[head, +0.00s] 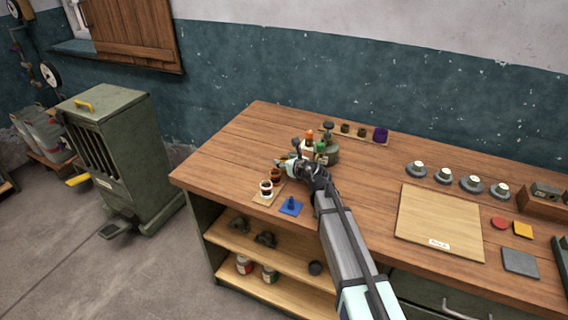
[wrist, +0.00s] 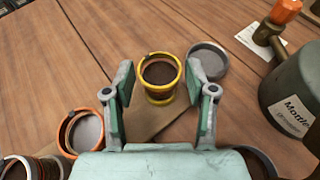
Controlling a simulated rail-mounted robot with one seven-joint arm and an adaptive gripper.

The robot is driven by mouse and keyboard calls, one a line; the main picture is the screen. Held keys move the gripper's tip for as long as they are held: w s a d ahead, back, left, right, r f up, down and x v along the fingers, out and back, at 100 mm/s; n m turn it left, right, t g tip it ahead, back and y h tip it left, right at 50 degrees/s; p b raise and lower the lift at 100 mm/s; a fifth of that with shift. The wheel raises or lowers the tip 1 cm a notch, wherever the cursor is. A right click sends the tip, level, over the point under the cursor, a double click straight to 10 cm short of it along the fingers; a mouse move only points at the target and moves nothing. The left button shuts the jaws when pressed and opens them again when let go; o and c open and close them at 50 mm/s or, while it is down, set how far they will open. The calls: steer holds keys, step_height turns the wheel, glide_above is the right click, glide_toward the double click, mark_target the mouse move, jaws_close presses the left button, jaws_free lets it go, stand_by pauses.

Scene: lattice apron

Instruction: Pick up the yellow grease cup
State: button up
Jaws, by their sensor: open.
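The yellow grease cup (wrist: 161,97) stands upright in the wrist view, with a yellow rim and base and a dark inside. My gripper (wrist: 160,80) is open, with one finger on each side of the cup; small gaps seem to show between the pads and the cup. In the head view my gripper (head: 284,162) is low over the workbench, by the small cups. The yellow cup is hard to make out there, partly hidden by the gripper.
An orange-rimmed cup (wrist: 70,131) stands left of my gripper and a grey cup (wrist: 219,65) close behind the right finger. A labelled grease can (wrist: 297,92) stands at right. In the head view, a blue piece (head: 291,207) lies on the workbench (head: 228,150), whose left end is clear.

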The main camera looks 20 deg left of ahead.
steer(key=c, duration=1)
steer(key=shift+r, duration=0.1)
